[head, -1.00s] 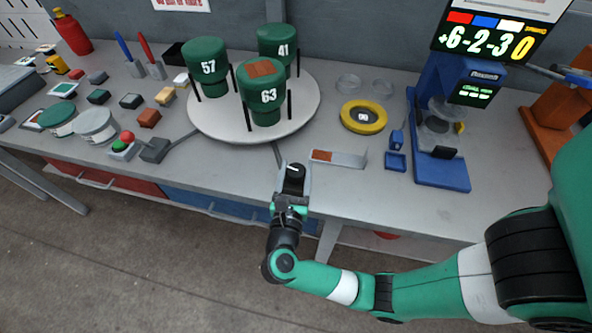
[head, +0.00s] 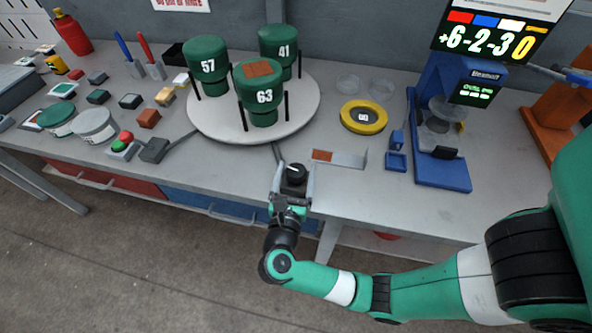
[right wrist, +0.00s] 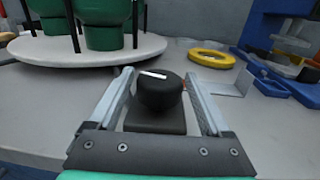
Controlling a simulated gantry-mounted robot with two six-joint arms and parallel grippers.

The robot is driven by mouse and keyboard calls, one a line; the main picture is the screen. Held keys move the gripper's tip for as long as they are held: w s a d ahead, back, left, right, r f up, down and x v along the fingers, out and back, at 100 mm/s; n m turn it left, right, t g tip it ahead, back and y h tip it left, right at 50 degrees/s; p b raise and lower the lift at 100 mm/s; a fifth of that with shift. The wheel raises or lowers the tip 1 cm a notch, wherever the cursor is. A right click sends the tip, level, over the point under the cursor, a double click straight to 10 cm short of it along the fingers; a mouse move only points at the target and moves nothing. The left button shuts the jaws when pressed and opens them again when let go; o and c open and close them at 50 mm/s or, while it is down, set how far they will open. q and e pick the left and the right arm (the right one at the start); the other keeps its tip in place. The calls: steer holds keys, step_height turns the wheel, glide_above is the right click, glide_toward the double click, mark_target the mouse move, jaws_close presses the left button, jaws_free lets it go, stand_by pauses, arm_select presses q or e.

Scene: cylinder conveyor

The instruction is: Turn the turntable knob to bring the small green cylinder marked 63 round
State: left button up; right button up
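The turntable (head: 215,125) is a white disc on the bench, carrying three green cylinders between black posts. The cylinder marked 63 (head: 264,105) stands at the front, with a brown patch on top. The 57 cylinder (head: 209,75) is back left and the 41 cylinder (head: 279,45) back right. The black knob (right wrist: 160,95) with a white mark sits on a dark base in front of the disc. My right gripper (right wrist: 163,92) is open, its fingers on either side of the knob with gaps visible. My left gripper is out of view.
A grey bracket with a brown patch (head: 340,158) lies right of the knob. A yellow ring (head: 363,117) and a blue stand (head: 440,170) are farther right. A red and green button box (head: 123,146) and small blocks fill the left side.

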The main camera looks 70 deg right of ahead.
steer(key=shift+o, duration=0.4)
steer(key=shift+r, duration=0.1)
steer(key=shift+a, duration=0.35)
steer(key=s+a, duration=0.2)
steer(key=a, duration=0.8)
steer(key=shift+a+p, duration=0.4)
steer(key=shift+p, duration=0.05)
